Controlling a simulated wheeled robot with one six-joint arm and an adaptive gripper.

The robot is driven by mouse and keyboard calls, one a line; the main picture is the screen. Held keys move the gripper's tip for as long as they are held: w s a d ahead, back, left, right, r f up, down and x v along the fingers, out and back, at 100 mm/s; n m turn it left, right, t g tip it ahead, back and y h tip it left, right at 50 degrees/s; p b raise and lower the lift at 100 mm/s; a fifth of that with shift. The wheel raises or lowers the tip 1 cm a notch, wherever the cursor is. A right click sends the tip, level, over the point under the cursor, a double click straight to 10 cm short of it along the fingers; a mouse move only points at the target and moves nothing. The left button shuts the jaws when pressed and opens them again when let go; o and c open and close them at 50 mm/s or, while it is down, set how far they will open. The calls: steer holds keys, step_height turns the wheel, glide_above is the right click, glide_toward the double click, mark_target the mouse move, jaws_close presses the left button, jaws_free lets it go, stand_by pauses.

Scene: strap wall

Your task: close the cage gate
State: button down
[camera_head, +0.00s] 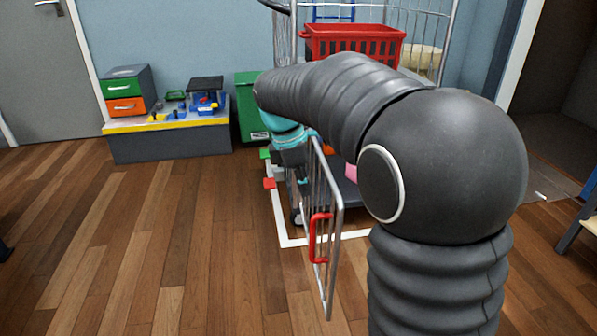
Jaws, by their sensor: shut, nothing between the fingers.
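The cage gate (333,245) is a narrow panel of grey metal bars with a red handle (316,238). It stands open, swung out toward me and seen nearly edge-on. The roll cage (443,45) stands behind it, with a dark base (345,190) and wire sides, largely hidden by my arm. My gripper (297,178) is dark, below a teal wrist, at the left of the gate's upper far part. It is shut and empty. I cannot tell whether it touches the bars.
A red basket (352,44) sits high in the cage. White floor tape (290,242) runs around the cage. A green bin (250,110) and a low toy-topped bench (170,143) stand at the wall. Wooden floor at the left is clear.

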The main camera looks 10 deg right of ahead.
steer(key=d, duration=0.2)
steer(key=d+r, duration=0.1)
steer(key=shift+s+d, duration=0.1)
steer(key=shift+d, duration=0.3)
steer(key=shift+d+r, duration=0.1)
steer(key=shift+d, duration=0.05)
